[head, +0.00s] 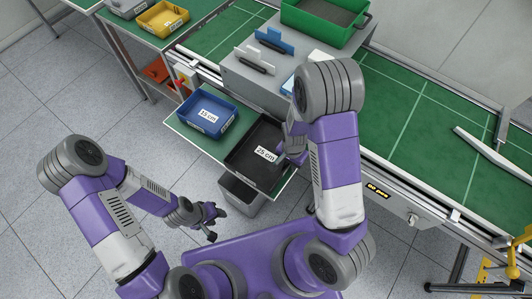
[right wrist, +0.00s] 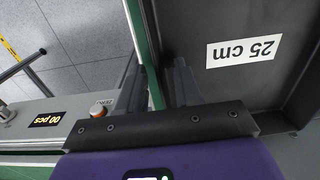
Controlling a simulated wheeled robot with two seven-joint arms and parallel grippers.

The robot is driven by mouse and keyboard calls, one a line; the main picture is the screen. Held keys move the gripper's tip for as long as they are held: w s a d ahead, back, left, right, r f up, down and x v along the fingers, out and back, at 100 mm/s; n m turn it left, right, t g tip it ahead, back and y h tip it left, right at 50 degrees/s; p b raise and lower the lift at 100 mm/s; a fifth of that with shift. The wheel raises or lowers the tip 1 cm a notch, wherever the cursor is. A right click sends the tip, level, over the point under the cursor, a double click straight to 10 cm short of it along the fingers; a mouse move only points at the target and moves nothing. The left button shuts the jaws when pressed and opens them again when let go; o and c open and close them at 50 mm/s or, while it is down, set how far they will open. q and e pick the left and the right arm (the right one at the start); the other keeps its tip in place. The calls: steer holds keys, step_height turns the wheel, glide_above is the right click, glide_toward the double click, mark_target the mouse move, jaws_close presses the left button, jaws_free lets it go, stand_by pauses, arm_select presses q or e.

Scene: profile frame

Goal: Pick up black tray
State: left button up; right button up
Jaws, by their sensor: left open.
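The black tray (head: 237,162), labelled 25 cm, sits on the green-topped shelf beside the blue 15 cm tray. In the right wrist view the black tray (right wrist: 225,85) fills the right side. My right gripper (head: 287,155) is at the tray's right end, partly hidden by my arm in the head view. In the right wrist view its fingers (right wrist: 158,88) are apart, with one inside the tray and the end wall between them. I cannot tell whether they press on the wall. My left gripper (head: 212,222) is open and empty, below and left of the tray, apart from it.
The blue tray (head: 183,112) stands close to the black tray's left. A grey bin (head: 242,192) is under the shelf. Behind is a grey block (head: 245,75) with handled plates, and a green crate (head: 300,22). The green conveyor (head: 400,130) is right; floor at left is clear.

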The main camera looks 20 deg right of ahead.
jaws_close()
steer(key=shift+r, duration=0.1)
